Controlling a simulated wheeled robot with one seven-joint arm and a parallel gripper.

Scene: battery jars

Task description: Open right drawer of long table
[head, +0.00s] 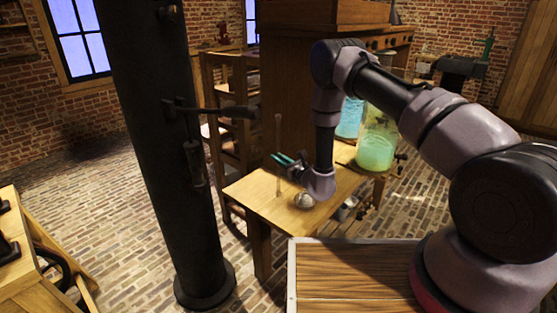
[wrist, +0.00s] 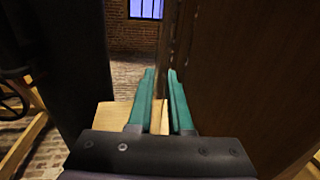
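A wooden table (head: 250,195) stands in the middle of the head view, with jars toward its back. I cannot make out a drawer front or handle on it, and cannot tell whether it is the long table. My gripper (head: 279,158), with green fingers, is above the tabletop and points left.
A black iron pillar (head: 165,150) stands left of the table. Glass jars of green (head: 375,152) and blue liquid (head: 348,122) are behind my arm. A small round pale object (head: 303,201) is on the tabletop. A tall wooden cabinet (head: 285,85) rises behind. Brick floor (head: 110,225) is clear at left.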

